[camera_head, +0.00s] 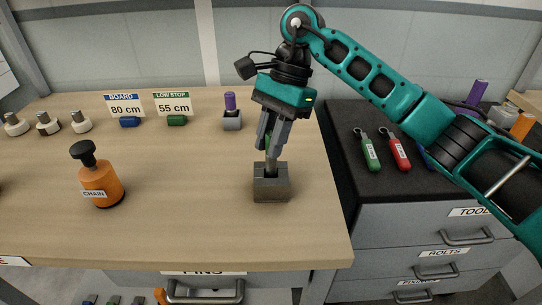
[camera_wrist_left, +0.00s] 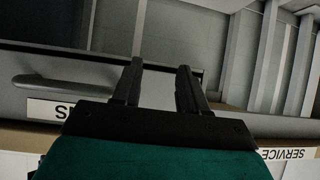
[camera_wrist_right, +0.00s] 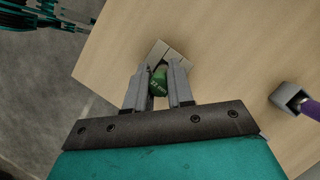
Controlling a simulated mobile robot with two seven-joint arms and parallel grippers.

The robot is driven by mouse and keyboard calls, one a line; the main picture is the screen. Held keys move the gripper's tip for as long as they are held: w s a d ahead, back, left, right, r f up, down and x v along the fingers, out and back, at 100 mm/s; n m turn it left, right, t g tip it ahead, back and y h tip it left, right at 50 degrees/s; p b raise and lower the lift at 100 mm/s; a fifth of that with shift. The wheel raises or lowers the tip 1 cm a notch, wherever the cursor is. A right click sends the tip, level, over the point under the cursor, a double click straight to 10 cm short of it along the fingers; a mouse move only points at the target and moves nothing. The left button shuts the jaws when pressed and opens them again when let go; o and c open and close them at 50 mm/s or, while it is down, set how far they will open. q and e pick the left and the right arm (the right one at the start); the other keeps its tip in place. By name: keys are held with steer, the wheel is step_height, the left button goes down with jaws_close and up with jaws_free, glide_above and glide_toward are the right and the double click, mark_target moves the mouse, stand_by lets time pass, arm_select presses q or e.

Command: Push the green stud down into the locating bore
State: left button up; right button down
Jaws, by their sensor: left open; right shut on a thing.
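The green stud (camera_wrist_right: 158,82) is between the fingers of my right gripper (camera_wrist_right: 157,88) in the right wrist view. In the head view my right gripper (camera_head: 271,150) is shut on the stud, pointing down, and a grey shank shows below the fingers. The shank meets the top of a dark grey block (camera_head: 271,188) on the bench. The bore itself is hidden, so I cannot tell how deep the shank sits. My left gripper (camera_wrist_left: 157,88) is open and empty in front of a grey drawer front in the left wrist view.
A purple-topped pin stands in a grey block (camera_head: 232,121) behind. An orange CHAIN bottle (camera_head: 100,186) stands left. Blue and green blocks with BOARD (camera_head: 124,104) and LOW STOP (camera_head: 173,103) signs are at the back. Green and red tags (camera_head: 397,150) lie on the dark cabinet. The bench front is clear.

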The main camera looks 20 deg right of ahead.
mark_target(271, 173)
steer(key=shift+f, duration=2.05)
steer(key=shift+f+b, duration=0.2)
steer(key=shift+b, duration=0.1)
steer(key=c, duration=1)
jaws_free()
steer(key=shift+r+p, duration=0.3)
steer(key=shift+r, duration=0.1)
steer(key=v, duration=1.1)
steer(key=shift+d+r, duration=0.2)
steer(key=shift+r, duration=0.05)
